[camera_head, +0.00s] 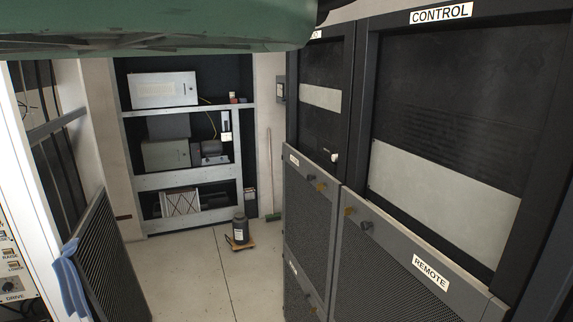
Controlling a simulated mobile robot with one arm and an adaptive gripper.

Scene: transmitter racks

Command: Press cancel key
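No cancel key can be made out in the head view. A control panel (14,262) is cut off at the lower left edge. It carries small buttons and a knob (11,285) near a "DRIVE" label; the small labels above seem to read "RAISE" and "LOWER". My gripper is not in view. A large green shape across the top hides the upper part of the scene.
Tall dark cabinets labelled "CONTROL" (441,13) and "REMOTE" (430,271) line the right. A mesh panel (106,262) with a blue cloth (70,278) stands left. Shelves (185,178) fill the back.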

